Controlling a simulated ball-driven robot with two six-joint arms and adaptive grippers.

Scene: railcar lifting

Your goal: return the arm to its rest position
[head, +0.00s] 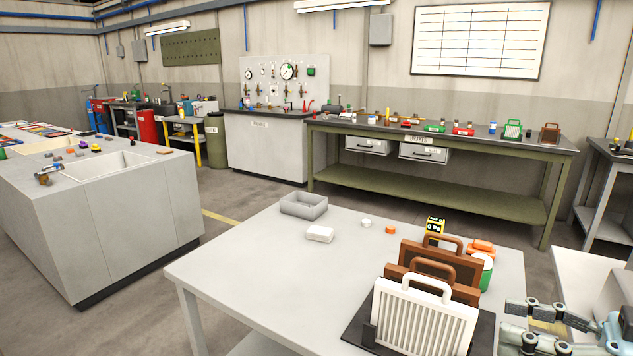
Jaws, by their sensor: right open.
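My right gripper (511,322) is at the lower right of the head view. Its fingers are apart, pointing left, with nothing seen between them. It shows just right of a white ribbed panel with a handle (424,318), which stands upright in a dark rack (357,328) on the near table (262,268). Brown handled panels (411,252) stand behind the white one. I cannot tell the exact gap between the gripper and the rack. My left gripper is not in view.
On the near table are a grey tray (304,206), a white block (320,234), a yellow-and-black gauge (435,226) and a green can (487,272) beside orange pieces. The table's left front is clear. A grey sink counter (120,222) and a green workbench (430,194) stand beyond.

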